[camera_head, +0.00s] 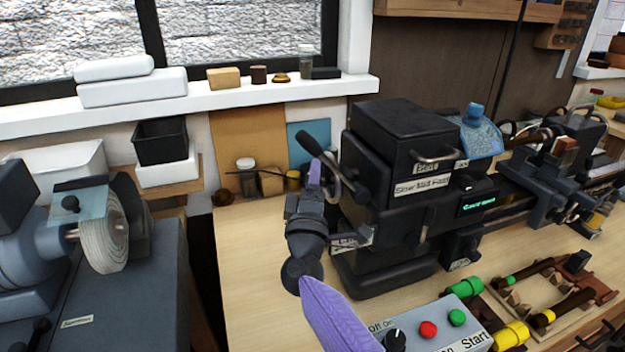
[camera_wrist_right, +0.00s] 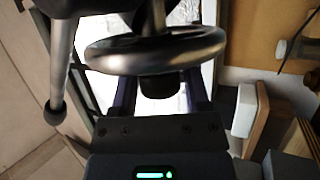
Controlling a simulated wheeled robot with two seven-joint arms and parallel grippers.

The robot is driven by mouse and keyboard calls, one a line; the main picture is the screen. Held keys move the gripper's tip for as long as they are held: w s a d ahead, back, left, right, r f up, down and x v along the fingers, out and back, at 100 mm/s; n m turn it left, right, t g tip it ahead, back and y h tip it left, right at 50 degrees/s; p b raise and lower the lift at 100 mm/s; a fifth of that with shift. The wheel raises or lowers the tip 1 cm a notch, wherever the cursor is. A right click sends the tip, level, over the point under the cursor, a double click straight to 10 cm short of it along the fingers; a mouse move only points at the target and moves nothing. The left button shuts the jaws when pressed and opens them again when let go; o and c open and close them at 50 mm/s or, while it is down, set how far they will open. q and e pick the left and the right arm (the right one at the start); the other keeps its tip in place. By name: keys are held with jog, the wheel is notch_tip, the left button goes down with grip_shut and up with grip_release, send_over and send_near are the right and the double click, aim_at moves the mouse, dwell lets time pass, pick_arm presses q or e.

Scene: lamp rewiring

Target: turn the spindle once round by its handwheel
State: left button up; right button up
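The handwheel (camera_head: 357,190) is a dark ring on the left end of the black lathe headstock (camera_head: 400,180). A crank handle with a black knob (camera_head: 309,144) sticks out at its upper left. My right gripper (camera_head: 318,180) is at the handwheel's near left side. In the wrist view the metal handwheel rim (camera_wrist_right: 155,52) crosses in front of my right gripper (camera_wrist_right: 162,90), and the black knob (camera_wrist_right: 54,112) is outside the fingers at left. The fingers are apart, with a dark stub between them and gaps on both sides. Contact with the rim cannot be told. My left gripper is out of view.
A control panel with a knob and red and green buttons (camera_head: 428,330) is at the front. Jars and a black bin (camera_head: 160,142) are behind. A rack with green and yellow pieces (camera_head: 540,300) lies at right. The wooden bench (camera_head: 250,270) is bare left of the headstock.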

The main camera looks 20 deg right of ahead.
jog(key=c, duration=0.7)
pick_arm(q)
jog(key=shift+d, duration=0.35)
pick_arm(e)
grip_shut()
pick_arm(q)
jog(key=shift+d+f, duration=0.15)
pick_arm(e)
jog(key=shift+f, duration=0.1)
